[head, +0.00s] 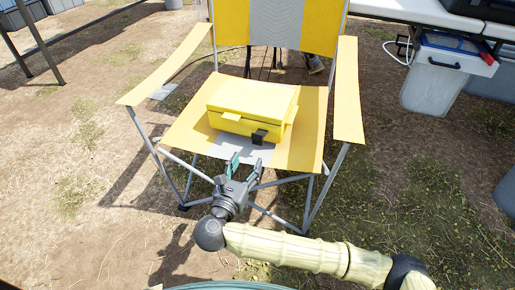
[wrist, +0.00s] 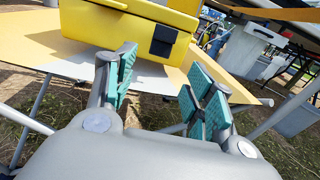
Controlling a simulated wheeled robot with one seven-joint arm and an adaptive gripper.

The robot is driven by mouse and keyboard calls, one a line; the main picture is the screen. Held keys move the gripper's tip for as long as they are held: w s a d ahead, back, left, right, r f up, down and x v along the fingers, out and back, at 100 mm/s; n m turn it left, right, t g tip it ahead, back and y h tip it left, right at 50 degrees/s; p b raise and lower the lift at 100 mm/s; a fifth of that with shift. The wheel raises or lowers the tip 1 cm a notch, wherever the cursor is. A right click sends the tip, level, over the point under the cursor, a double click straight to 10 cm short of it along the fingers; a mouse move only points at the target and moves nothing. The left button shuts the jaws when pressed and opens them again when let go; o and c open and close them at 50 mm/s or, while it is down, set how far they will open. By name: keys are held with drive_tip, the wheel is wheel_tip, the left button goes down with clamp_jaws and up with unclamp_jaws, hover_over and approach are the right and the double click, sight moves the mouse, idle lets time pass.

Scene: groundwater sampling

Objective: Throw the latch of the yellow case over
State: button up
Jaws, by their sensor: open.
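The yellow case (head: 252,108) sits closed on the seat of a yellow folding chair (head: 190,127). A dark latch (head: 259,136) shows on its front face, right of the middle. In the wrist view the case (wrist: 100,25) is at the top, with the black latch (wrist: 162,40) on its front. My gripper (head: 245,163) is open and empty, in front of the seat's front edge and short of the case. In the wrist view the teal-padded fingers of my gripper (wrist: 160,90) stand apart, below the latch, touching nothing that I can see.
The chair's armrests (head: 349,90) rise on both sides of the seat. A grey bin (head: 437,85) stands at the right under a white table (head: 430,12). Dry ground with patches of grass is open to the left and in front of the chair.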

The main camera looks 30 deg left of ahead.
sight(257, 143)
drive_tip(key=b+x, duration=0.3)
drive_tip(key=x, duration=0.6)
drive_tip(key=shift+f+b, duration=0.15)
drive_tip(key=shift+b, duration=0.25)
drive_tip(key=shift+x, duration=0.75)
drive_tip(key=c, duration=1)
